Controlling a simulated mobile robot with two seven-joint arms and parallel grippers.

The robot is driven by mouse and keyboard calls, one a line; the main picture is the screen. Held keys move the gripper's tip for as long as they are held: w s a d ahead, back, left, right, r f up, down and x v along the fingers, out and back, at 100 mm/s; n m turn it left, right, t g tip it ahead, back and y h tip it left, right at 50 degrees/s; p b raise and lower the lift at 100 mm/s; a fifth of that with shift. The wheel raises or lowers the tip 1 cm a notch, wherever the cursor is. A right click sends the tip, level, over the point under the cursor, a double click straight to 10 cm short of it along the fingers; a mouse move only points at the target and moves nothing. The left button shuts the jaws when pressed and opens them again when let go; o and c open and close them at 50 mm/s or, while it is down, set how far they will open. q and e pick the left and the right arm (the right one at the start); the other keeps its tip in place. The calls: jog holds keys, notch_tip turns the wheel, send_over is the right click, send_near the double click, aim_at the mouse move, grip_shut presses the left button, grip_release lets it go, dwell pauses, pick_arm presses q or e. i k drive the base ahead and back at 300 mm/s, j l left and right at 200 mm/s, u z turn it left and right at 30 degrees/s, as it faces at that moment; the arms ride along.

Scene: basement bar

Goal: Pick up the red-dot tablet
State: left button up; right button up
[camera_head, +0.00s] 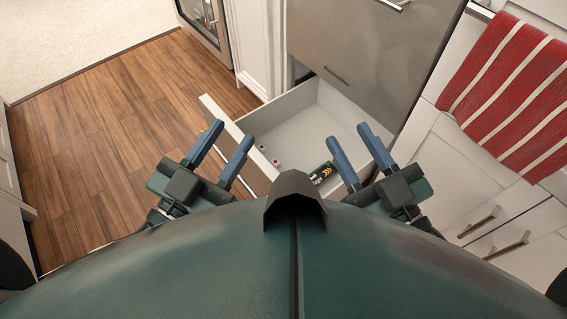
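An open white drawer (335,108) stands below the grey front. Two small pale items lie in it near its left wall. The nearer one (276,162) shows a reddish spot and may be the red-dot tablet; the other (262,148) is too small to read. My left gripper (234,132) is open and empty, over the drawer's left wall, left of the small items. My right gripper (347,133) is open and empty, over the drawer's right part. Neither gripper visibly touches an item. My own body hides the near part of the drawer.
A dark box with green and yellow marks (321,173) lies in the drawer between the grippers, partly hidden. A red-and-white striped towel (510,85) hangs at the right over white cabinets (465,175). Wooden floor (105,135) is clear at the left.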

aim_at(275, 163)
jog(key=j+z, duration=0.85)
jog(key=z, duration=0.2)
jog(key=j+z, duration=0.95)
jog(key=k+j+z, duration=0.1)
jog(key=j+z, duration=0.4)
jog(key=k+j+z, duration=0.15)
jog(key=j+z, duration=0.15)
jog(key=z, duration=0.2)
